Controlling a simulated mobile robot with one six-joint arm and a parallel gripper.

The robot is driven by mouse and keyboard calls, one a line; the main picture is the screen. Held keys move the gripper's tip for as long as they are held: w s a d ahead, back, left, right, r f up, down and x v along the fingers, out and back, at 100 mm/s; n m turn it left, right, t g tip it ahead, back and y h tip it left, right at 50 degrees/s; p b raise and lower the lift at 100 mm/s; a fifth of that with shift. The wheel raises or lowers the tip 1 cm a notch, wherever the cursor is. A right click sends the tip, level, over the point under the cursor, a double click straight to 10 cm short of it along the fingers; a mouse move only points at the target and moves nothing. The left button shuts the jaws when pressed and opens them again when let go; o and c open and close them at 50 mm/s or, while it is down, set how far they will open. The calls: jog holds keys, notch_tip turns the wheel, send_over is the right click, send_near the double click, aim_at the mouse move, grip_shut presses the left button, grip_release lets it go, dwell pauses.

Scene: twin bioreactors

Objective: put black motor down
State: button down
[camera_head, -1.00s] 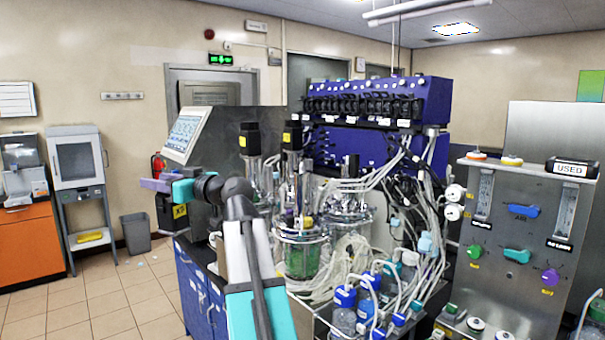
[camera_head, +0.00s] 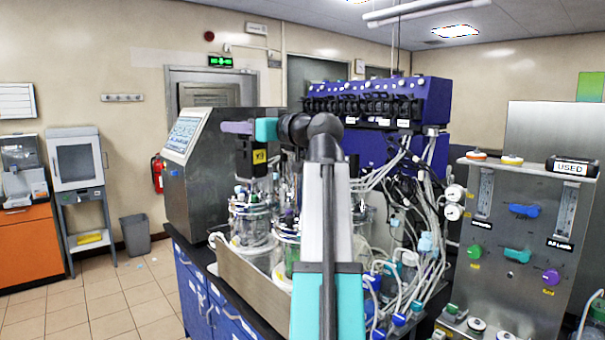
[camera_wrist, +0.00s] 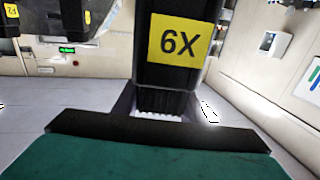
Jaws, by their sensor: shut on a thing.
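The black motor (camera_head: 247,167) with a yellow label hangs roughly upright from my gripper (camera_head: 238,129) in the head view. In the wrist view the black motor (camera_wrist: 165,75) fills the upper middle, its yellow label showing. My gripper (camera_wrist: 158,112) is shut on its ribbed end. In the head view the motor appears in front of or above the left glass vessel (camera_head: 252,228); I cannot tell whether they touch. The motor's lower end is hard to make out. Another black motor with a yellow label (camera_wrist: 8,18) shows at the wrist view's upper left.
A screen console (camera_head: 185,135) stands left of the motor. A second vessel (camera_head: 290,245) and tubing stand to the right, partly behind my arm. A metal tray wall (camera_head: 255,290) edges the blue bench (camera_head: 195,285). A purple pump unit (camera_head: 410,98) stands behind.

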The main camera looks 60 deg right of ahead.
jog(key=s+d+r+m+h, duration=0.2)
jog(key=s+d+r+h, duration=0.2)
jog(key=s+d, duration=0.3)
jog(key=shift+s+d+r+m+g, duration=0.2)
jog(key=shift+s+r+m+g, duration=0.1)
jog(key=shift+s, duration=2.5)
jog(key=shift+w+d+b, duration=0.15)
jog(key=shift+b, duration=0.35)
jog(key=w+d+f, duration=0.1)
jog(key=w+d, duration=0.9)
jog(key=d, duration=0.1)
jog(key=shift+w+d+f+b, duration=0.15)
jog(key=shift+d+f+b, duration=0.05)
jog(key=shift+d+b, duration=0.2)
jog(key=shift+a+f, duration=0.1)
jog(key=shift+f, duration=0.05)
jog(key=shift+f+p, duration=0.6)
jog(key=shift+f, duration=1.15)
